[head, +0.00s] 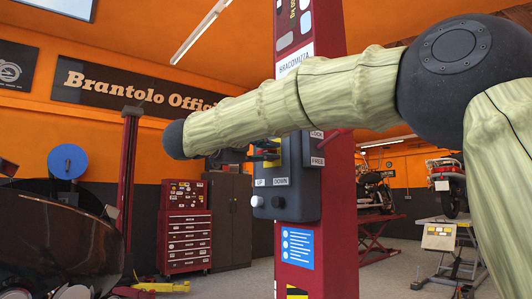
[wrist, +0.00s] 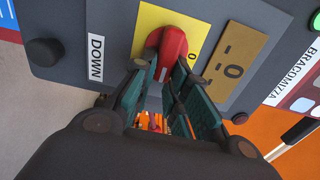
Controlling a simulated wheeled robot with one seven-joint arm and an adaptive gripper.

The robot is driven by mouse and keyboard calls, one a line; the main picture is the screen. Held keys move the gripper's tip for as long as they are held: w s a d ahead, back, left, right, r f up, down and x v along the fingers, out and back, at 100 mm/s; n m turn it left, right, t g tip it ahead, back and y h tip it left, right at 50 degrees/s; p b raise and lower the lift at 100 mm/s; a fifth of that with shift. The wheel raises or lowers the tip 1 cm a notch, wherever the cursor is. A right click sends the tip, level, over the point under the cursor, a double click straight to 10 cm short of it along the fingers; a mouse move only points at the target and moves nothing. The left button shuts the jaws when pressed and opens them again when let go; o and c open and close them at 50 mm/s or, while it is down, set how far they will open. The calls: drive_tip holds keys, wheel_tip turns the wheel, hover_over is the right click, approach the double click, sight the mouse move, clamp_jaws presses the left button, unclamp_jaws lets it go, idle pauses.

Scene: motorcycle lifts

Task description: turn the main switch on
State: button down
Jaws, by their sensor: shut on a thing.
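The main switch (wrist: 172,42) is a red rotary knob on a yellow plate (wrist: 145,20), seen in the wrist view. A white line marks the knob's near end. My gripper (wrist: 162,72) is shut on the knob, with one teal-padded finger on each side of it. The switch sits on a dark grey control box (head: 303,190) on a red lift post. In the head view my arm crosses in front of the box's upper part and hides the knob and most of the gripper.
A brass plate (wrist: 236,62) with a 0 is right of the knob in the wrist view. A DOWN label (wrist: 95,58) and dark button (wrist: 44,52) are left. The red post (head: 335,235) stands close. A red tool cabinet (head: 185,235) and motorcycles on lifts stand farther back.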

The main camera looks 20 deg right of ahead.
drive_tip(key=shift+f, duration=0.15)
drive_tip(key=c, duration=1.4)
unclamp_jaws()
drive_tip(key=shift+a, duration=0.1)
drive_tip(key=v, duration=1.1)
drive_tip(key=shift+s+a, duration=0.15)
drive_tip(key=shift+a, duration=0.25)
